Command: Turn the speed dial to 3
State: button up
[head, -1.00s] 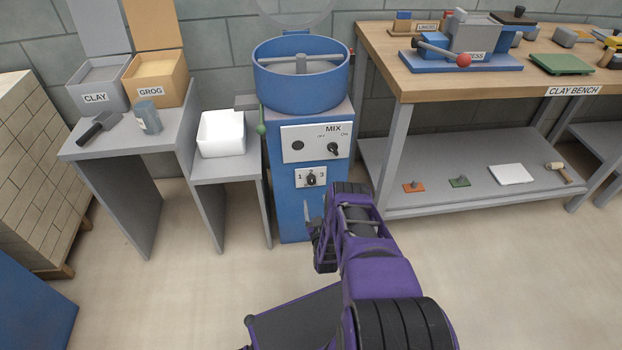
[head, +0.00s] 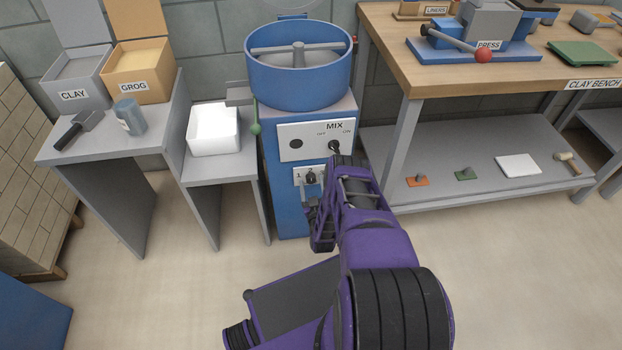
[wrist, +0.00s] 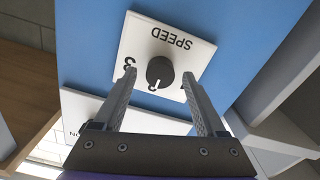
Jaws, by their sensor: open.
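The speed dial (wrist: 160,72) is a round black knob on a white plate (wrist: 135,35), upside down in the wrist view. The word SPEED stands above it and a 3 to its left. Its white mark is at the knob's lower edge, away from the 3; any number there cannot be read clearly. In the head view the dial (head: 311,178) sits low on the blue mixer (head: 286,215), with the 3 hidden by my arm. My gripper (wrist: 160,75) is open, one finger on each side of the dial, with gaps between fingers and knob.
The MIX panel with its black switch (head: 334,146) is just above the dial. A green-tipped lever (head: 256,128) hangs at the mixer's left edge. A grey stand with a white bin (head: 214,132) is at left, and the clay bench (head: 410,75) is close at right.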

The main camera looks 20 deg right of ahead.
grip_shut()
dwell(0.4)
jog(key=shift+m, duration=0.3)
jog(key=m, duration=0.4)
jog(key=shift+d, duration=0.1)
jog(key=m, duration=0.5)
jog(key=shift+m, duration=0.3)
dwell(0.4)
